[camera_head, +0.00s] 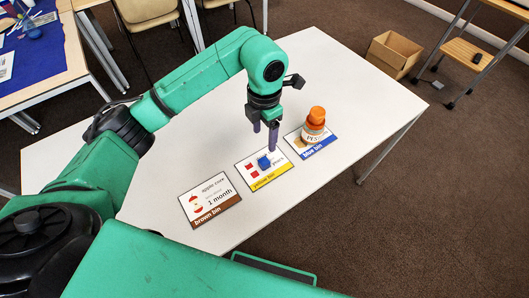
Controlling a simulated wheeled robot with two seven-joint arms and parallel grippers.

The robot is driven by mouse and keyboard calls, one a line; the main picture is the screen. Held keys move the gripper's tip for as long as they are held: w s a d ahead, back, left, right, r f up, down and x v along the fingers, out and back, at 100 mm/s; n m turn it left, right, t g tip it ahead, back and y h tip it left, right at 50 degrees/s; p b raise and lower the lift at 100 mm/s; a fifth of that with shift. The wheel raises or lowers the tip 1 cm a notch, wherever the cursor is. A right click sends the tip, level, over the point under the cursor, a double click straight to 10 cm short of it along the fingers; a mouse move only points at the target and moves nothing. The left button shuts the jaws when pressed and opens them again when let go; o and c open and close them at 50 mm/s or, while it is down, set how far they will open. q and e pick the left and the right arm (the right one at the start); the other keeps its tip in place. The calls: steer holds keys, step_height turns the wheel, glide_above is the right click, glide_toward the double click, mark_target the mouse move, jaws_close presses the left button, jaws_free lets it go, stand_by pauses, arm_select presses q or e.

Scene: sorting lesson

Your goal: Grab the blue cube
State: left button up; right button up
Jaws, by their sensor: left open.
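The blue cube (263,163) sits on the yellow bin card (271,179) on the white table. It is small, and one finger partly overlaps it in the picture. My left gripper (264,139) points down just above and beside the cube, with its two fingers apart and nothing seen between them. I cannot tell whether a finger touches the cube. My right gripper is out of view.
The brown bin card (203,216) lies to the left. A cardboard box (393,55) is on the floor.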

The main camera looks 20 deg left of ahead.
arm_select(q)
glide_above(264, 161)
step_height(264, 161, down, 4)
steer(key=shift+f+p, duration=0.1)
steer(key=shift+p, duration=0.3)
step_height(264, 161, down, 7)
steer(key=shift+p, duration=0.95)
steer(key=shift+f, duration=0.3)
steer(key=shift+w, duration=0.1)
jaws_close()
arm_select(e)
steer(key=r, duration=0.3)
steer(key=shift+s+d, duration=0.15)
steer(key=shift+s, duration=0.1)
arm_select(q)
steer(key=shift+r, duration=0.1)
